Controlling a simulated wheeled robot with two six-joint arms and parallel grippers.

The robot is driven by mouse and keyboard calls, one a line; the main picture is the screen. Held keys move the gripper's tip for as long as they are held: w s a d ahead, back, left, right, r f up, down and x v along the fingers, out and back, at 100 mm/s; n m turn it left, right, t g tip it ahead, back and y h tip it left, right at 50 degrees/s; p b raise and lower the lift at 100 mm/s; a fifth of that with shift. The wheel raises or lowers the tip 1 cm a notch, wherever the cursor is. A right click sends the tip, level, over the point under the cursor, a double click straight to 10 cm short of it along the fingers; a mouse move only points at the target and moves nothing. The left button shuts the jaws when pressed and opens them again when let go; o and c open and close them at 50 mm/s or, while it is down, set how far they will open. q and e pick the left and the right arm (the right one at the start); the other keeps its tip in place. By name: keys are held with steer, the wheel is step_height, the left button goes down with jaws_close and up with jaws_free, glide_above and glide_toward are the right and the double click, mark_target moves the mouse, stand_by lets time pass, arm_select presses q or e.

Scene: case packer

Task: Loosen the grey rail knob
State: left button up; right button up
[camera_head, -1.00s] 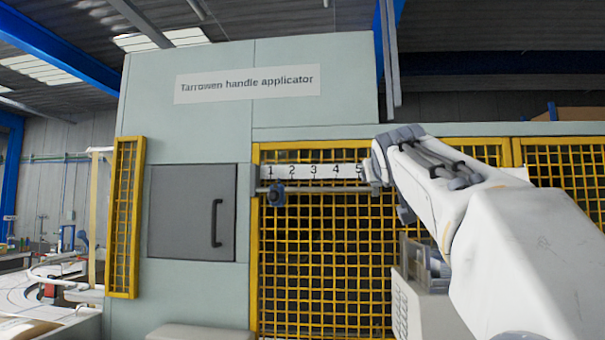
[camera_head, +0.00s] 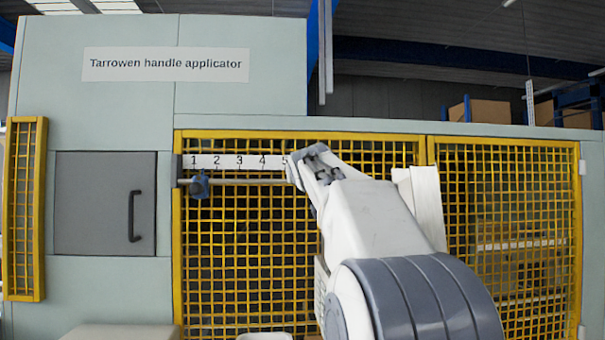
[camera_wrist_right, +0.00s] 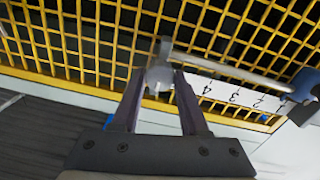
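The grey rail knob (camera_wrist_right: 159,78) shows in the right wrist view at the end of a thin metal rail (camera_wrist_right: 225,68). My right gripper (camera_wrist_right: 160,88) has its two dark fingers apart, one on each side of the knob; I see no clear contact. In the head view my right wrist covers the rail's right end, so the knob and fingertips are hidden there. A blue knob (camera_head: 200,186) sits on the rail near the 1; it also shows in the right wrist view (camera_wrist_right: 302,96). My left gripper is not in view.
A white number scale (camera_head: 235,162) runs just above the rail. Behind it is a yellow mesh guard (camera_head: 250,240). A grey door (camera_head: 105,203) with a dark handle is to the left. A second mesh panel (camera_head: 510,230) is to the right.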

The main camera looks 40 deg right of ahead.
jaws_close()
steer(key=shift+m, duration=0.3)
steer(key=m+b, duration=0.4)
steer(key=m, duration=1.2)
steer(key=shift+d+m+y, duration=0.1)
steer(key=shift+m+y, duration=0.2)
steer(key=shift+m, duration=0.1)
